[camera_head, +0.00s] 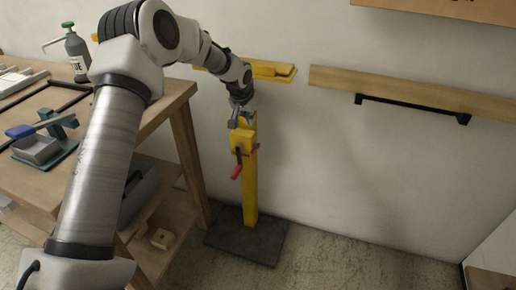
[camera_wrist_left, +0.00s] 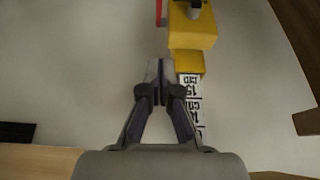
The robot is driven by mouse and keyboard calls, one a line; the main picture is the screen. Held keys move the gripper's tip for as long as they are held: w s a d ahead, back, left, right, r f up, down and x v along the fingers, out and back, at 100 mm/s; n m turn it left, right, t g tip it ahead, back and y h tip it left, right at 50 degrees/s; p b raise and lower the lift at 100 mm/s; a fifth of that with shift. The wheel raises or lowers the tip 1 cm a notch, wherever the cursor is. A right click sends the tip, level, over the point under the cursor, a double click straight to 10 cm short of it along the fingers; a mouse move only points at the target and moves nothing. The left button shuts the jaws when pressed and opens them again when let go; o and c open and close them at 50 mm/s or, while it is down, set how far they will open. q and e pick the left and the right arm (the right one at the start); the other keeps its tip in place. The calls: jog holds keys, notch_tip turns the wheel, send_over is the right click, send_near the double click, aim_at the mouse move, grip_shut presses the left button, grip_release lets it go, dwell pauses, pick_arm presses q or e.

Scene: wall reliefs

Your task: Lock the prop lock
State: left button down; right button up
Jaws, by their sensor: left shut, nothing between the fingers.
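The prop (camera_head: 250,195) is a yellow post standing upright on a dark flat base (camera_head: 248,238) against the wall. A yellow lock block (camera_head: 243,138) sits near its top, with a red-tipped handle (camera_head: 237,171) hanging at its front and another red piece at its right. My left gripper (camera_head: 236,119) is shut and empty, close by the top of the block. In the left wrist view the shut fingers (camera_wrist_left: 160,67) point towards the yellow block (camera_wrist_left: 192,30), beside a numbered scale strip (camera_wrist_left: 189,95); a red part (camera_wrist_left: 159,12) shows at the top edge. Whether the fingers touch anything is unclear.
A wooden workbench (camera_head: 152,105) stands to the left, with a spray bottle (camera_head: 76,55) and a blue-handled tool (camera_head: 35,130). A wooden rail with a black bar (camera_head: 412,107) is on the wall to the right. The floor right of the post is clear.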

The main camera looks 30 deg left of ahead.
pick_arm(q)
send_over(255, 148)
notch_tip(255, 148, down, 8)
jog(key=shift+s+a+f+b, duration=0.15)
jog(key=shift+f+b, duration=0.05)
jog(key=shift+b, duration=0.2)
jog(key=shift+s+f, duration=0.25)
jog(key=shift+f, duration=0.4)
jog(key=shift+s+f, duration=0.2)
jog(key=shift+f, duration=0.4)
jog(key=shift+s+d+f, duration=0.2)
jog(key=shift+d+f, duration=0.05)
jog(key=shift+f, duration=0.2)
pick_arm(e)
jog(key=shift+s+f, duration=0.25)
jog(key=shift+f, duration=0.25)
